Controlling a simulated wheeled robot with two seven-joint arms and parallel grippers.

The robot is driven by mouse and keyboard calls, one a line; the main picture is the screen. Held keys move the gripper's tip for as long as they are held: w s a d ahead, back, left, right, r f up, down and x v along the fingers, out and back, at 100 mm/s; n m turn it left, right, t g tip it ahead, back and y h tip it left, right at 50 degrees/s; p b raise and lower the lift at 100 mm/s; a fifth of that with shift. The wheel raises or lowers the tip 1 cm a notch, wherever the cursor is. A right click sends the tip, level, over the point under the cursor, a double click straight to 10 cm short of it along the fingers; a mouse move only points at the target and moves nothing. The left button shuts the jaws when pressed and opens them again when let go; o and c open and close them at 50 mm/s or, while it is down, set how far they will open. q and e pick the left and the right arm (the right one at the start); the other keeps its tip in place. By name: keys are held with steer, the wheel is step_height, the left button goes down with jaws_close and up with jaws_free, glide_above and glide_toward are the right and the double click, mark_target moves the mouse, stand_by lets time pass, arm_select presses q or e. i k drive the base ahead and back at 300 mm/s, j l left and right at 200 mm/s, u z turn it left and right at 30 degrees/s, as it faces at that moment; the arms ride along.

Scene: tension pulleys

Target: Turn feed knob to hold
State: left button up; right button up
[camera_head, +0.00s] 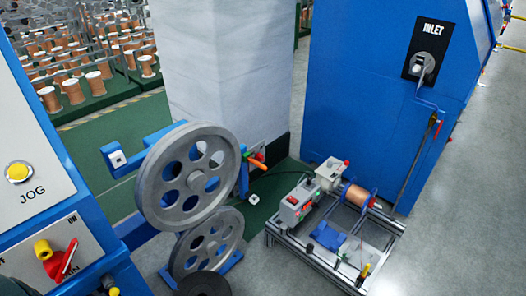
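A red knob (62,262) with a pale line across it sits on a light panel (88,238) at the lower left. The panel lettering is partly cut off; a label ending in "UN" shows above the knob. I cannot read a "hold" or "feed" label. The knob's pointer slants up to the right. A yellow cylindrical part (43,249) sticks out just up and left of the knob. Neither of my grippers can be made out in the head view. A dark shape fills the bottom left corner, and I cannot tell what it is.
A yellow JOG button (18,172) is above the panel. Two grey pulleys (187,177) stand at the centre. A framed cart (330,236) with a copper spool is to the right. A blue INLET cabinet (365,95) stands behind. Floor at the right is clear.

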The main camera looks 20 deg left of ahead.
mark_target(259, 157)
steer(key=i+l+u, duration=0.1)
steer(key=l, duration=0.25)
steer(key=i+l, duration=0.25)
steer(key=i+l+u, duration=0.15)
steer(key=l, duration=0.3)
steer(key=i+l, duration=0.2)
steer(key=l, duration=0.2)
steer(key=i+l+u, duration=0.15)
steer(key=l, duration=0.25)
steer(key=i+l, duration=0.1)
steer(key=l, duration=0.25)
steer(key=i+l+u, duration=0.15)
steer(key=l, duration=0.25)
steer(key=i+l, duration=0.1)
steer(key=l, duration=0.3)
steer(key=u, duration=0.05)
